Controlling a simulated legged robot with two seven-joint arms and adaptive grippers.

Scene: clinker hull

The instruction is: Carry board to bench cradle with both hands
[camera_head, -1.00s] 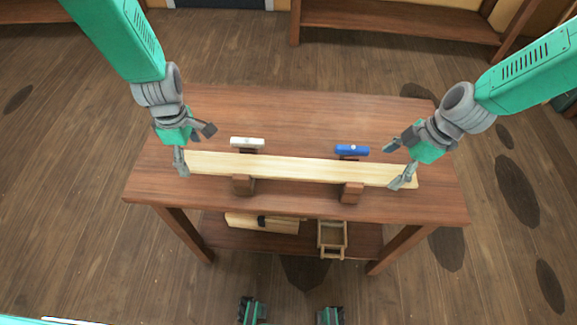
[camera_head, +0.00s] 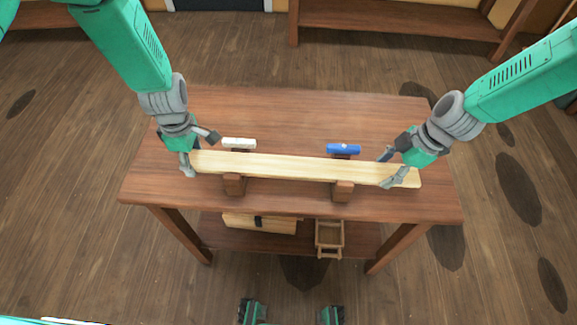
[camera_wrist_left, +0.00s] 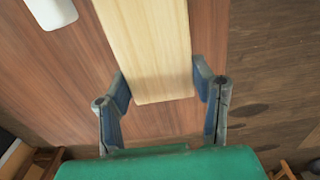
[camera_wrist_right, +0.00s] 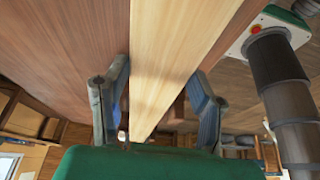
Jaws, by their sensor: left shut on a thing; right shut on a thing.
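The long pale board (camera_head: 290,167) spans left to right over the workbench, across the two brown blocks of the bench cradle (camera_head: 343,191). I cannot tell whether it touches the blocks. My left gripper (camera_head: 201,153) is shut on the board's left end, and the left wrist view shows a finger on each side of the board (camera_wrist_left: 148,50). My right gripper (camera_head: 386,168) is shut on the board near its right end, which sticks out beyond the fingers. In the right wrist view the board (camera_wrist_right: 170,60) runs between both fingers.
A white piece (camera_head: 239,143) and a blue piece (camera_head: 343,149) sit just behind the board, in line with the blocks. The bench top (camera_head: 300,110) is otherwise clear. A small wooden crate (camera_head: 330,238) and pale timber (camera_head: 260,223) lie on the lower shelf.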

